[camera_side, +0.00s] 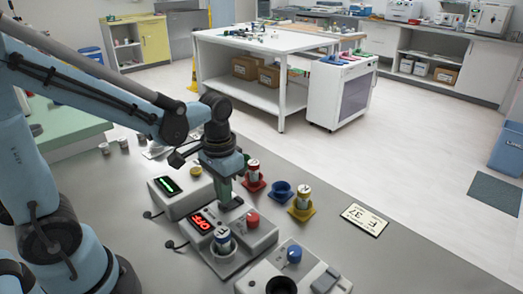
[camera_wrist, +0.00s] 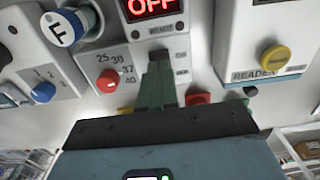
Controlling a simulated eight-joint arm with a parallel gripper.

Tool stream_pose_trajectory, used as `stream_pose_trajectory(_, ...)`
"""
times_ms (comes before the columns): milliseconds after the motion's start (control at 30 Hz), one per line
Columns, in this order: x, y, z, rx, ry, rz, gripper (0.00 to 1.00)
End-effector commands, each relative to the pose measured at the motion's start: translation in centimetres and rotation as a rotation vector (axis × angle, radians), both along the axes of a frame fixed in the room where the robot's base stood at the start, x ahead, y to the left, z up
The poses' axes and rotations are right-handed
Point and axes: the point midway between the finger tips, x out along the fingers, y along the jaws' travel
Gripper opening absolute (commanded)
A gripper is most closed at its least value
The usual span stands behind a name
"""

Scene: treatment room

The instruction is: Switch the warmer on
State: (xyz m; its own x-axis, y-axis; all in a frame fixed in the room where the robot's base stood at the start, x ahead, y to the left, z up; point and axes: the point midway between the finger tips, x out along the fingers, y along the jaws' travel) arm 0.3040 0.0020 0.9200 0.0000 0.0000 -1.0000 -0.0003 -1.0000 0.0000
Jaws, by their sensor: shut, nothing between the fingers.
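The warmer (camera_side: 250,240) is a grey box on the bench. Its red display (camera_side: 202,221) reads OFF, and the display shows in the wrist view too (camera_wrist: 152,8). A red knob (camera_side: 253,219) sits on its panel, beside a printed scale from 25 to 40 in the wrist view. A vial with a blue cap marked F (camera_wrist: 62,27) stands upright in its well. My gripper (camera_side: 227,203) is shut and empty. Its green fingertips (camera_wrist: 160,62) are at the warmer's panel beneath the display, hiding part of it; I cannot tell whether they touch.
The reader (camera_side: 178,193), with a green display, stands behind the warmer. A device with a blue knob (camera_side: 294,254) is in front. Vials stand in red (camera_side: 254,185) and yellow (camera_side: 301,212) holders; a blue holder (camera_side: 282,191) is between. A card reading F 37 (camera_side: 365,220) lies right.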

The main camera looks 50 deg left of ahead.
Motion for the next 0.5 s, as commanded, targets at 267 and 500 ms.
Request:
stream_pose_trajectory(267, 0.02, 0.00, -0.39, 0.000, 0.000, 0.000, 0.00)
stream_pose_trajectory(500, 0.03, 0.00, -0.72, 0.000, 0.000, 0.000, 0.00)
